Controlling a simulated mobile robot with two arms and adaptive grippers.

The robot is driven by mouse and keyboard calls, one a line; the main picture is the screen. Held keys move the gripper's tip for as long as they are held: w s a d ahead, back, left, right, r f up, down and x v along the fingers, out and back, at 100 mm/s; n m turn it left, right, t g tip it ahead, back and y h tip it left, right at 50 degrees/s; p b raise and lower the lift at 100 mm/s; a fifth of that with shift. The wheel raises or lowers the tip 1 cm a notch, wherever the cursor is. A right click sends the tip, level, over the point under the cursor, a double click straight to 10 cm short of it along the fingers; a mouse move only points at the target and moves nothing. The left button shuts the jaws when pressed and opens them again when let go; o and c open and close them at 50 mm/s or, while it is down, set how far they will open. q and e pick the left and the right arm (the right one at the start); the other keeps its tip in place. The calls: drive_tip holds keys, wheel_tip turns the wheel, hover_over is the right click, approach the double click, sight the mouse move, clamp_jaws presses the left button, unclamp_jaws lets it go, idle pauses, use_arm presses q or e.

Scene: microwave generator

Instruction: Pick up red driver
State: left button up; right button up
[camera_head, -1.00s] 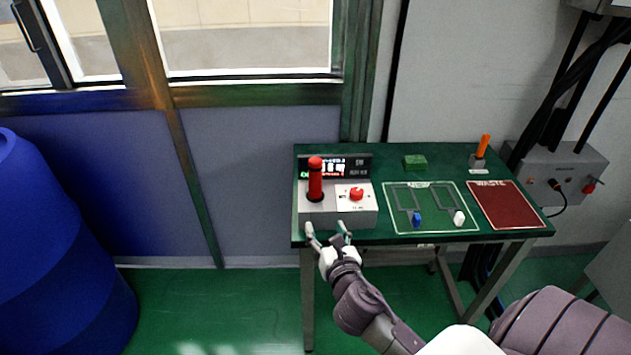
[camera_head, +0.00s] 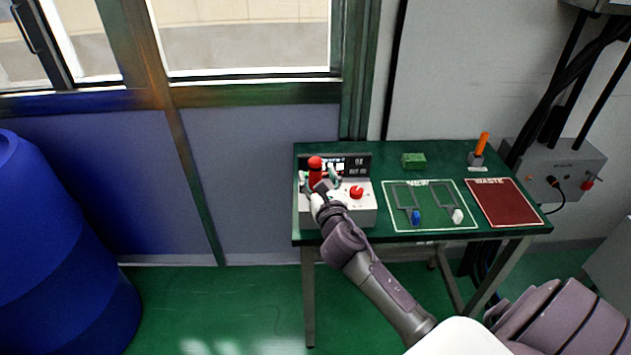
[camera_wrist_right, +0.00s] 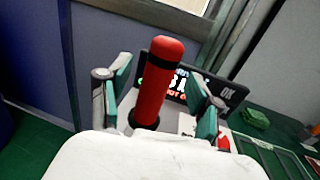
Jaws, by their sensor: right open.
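The red driver (camera_head: 315,172) stands upright in the grey box on the left end of the green table. In the right wrist view the red driver (camera_wrist_right: 157,85) is a red cylinder with a black band near its top, rising from a dark round socket. My right gripper (camera_head: 318,180) is at the driver, with its fingers apart on either side of it. In the right wrist view the gripper (camera_wrist_right: 158,95) is open, and gaps show between the driver and both green-padded fingers. My left gripper is not in view.
The grey box (camera_head: 362,214) has a red knob (camera_head: 356,192) and a dark display behind. To the right are a green block (camera_head: 413,160), an outlined mat with blue (camera_head: 416,217) and white (camera_head: 457,216) pieces, a red WASTE mat (camera_head: 505,204) and an orange-handled tool (camera_head: 482,145).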

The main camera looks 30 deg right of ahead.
drive_tip(key=x, duration=0.2)
drive_tip(key=shift+w+d+f, duration=0.1)
drive_tip(key=shift+w, duration=0.25)
clamp_jaws()
